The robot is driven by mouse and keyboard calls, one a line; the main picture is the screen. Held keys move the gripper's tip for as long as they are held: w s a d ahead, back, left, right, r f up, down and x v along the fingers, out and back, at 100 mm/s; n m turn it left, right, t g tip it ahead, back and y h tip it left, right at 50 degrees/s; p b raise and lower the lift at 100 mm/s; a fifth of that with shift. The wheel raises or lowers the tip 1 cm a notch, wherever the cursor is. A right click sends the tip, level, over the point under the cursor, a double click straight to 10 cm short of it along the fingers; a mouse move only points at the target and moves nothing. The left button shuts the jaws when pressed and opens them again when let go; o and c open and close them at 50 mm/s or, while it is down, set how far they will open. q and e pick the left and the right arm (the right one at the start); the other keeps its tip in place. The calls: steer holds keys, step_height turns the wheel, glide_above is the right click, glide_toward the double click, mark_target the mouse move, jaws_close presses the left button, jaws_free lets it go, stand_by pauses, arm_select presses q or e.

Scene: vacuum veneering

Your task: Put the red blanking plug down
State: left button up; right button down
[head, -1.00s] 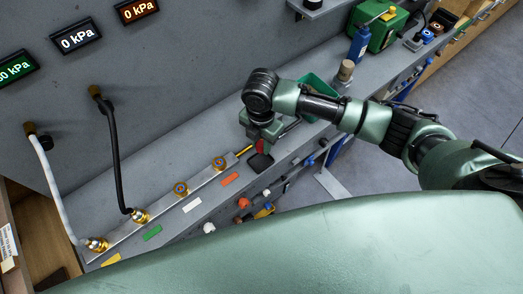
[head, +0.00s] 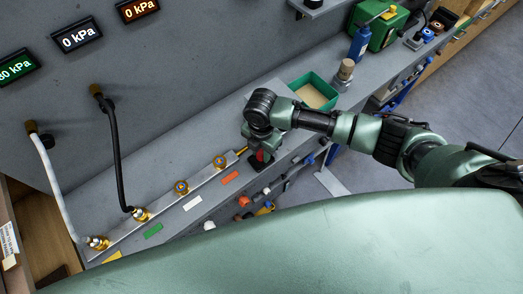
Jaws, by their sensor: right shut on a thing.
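My right gripper (head: 260,158) points down at the bench ledge, just past the right end of the metal manifold bar (head: 160,203). It is shut on the red blanking plug (head: 261,155), a small red piece showing between its dark fingers. The fingers hide much of the plug, and I cannot tell whether it touches the surface below. A dark pad seen at this spot earlier is now mostly hidden by the gripper. My left gripper is not in view.
The bar carries several brass fittings; a white hose (head: 53,190) and a black hose (head: 114,150) join two of them. An open green bin (head: 318,80) and a cork-topped bottle (head: 345,72) stand behind my right arm. Coloured labels and knobs line the front edge.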

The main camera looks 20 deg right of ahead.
mark_target(261, 152)
steer(key=c, duration=1.1)
jaws_free()
steer(key=shift+f, duration=0.1)
steer(key=shift+r, duration=0.6)
step_height(261, 152, up, 12)
steer(key=shift+f+b, duration=0.15)
steer(key=shift+b, duration=0.6)
